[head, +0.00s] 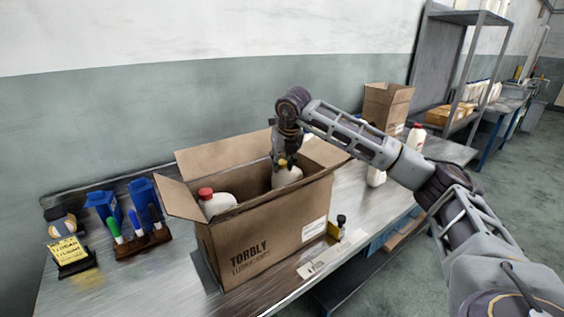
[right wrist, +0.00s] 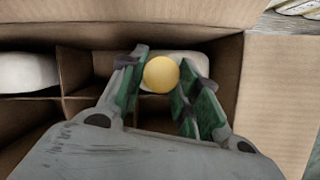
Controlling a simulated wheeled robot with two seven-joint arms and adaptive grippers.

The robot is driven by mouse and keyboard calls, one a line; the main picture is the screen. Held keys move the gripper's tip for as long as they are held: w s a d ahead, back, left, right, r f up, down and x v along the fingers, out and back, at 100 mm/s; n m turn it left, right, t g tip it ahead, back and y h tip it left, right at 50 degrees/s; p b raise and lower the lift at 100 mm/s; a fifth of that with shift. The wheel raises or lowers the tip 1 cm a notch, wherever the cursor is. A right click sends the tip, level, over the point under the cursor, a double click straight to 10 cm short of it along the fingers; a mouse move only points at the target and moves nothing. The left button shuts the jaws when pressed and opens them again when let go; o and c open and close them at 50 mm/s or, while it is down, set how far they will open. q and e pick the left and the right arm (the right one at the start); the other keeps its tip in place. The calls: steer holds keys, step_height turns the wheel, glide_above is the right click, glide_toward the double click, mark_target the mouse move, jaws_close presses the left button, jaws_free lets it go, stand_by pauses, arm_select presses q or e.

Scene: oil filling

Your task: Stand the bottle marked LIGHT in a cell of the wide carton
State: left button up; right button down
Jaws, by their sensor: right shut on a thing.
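The wide carton (head: 262,240) stands open on the metal bench, flaps spread, with divided cells inside. My right gripper (head: 284,161) reaches down into its right part and is shut on a white bottle (head: 287,178) with a yellow cap. In the right wrist view the yellow cap (right wrist: 161,74) sits between the green finger pads, with the white bottle body below it, inside a cell by the carton wall. The LIGHT marking cannot be read, and the bottle's base is hidden. A red-capped white bottle (head: 216,205) stands in the carton's left part. My left gripper is not in view.
A smaller carton (head: 387,106) and white bottles (head: 416,137) stand farther right along the bench. Another white bottle (head: 376,177) is partly behind my right arm. A marker rack (head: 143,241), blue bins (head: 146,195) and a yellow note (head: 67,251) are at the left.

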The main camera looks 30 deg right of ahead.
steer(key=shift+f+b, duration=0.3)
steer(key=shift+f, duration=0.1)
steer(key=c, duration=1)
jaws_free()
steer(key=shift+o, duration=0.2)
steer(key=shift+f, duration=0.25)
steer(key=shift+r, duration=0.15)
steer(key=shift+r, duration=0.1)
step_height(320, 180, up, 27)
steer(key=p, duration=1.8)
steer(key=shift+r+p, duration=0.2)
steer(key=shift+p, duration=0.1)
steer(key=shift+f, duration=0.1)
stand_by(0.3)
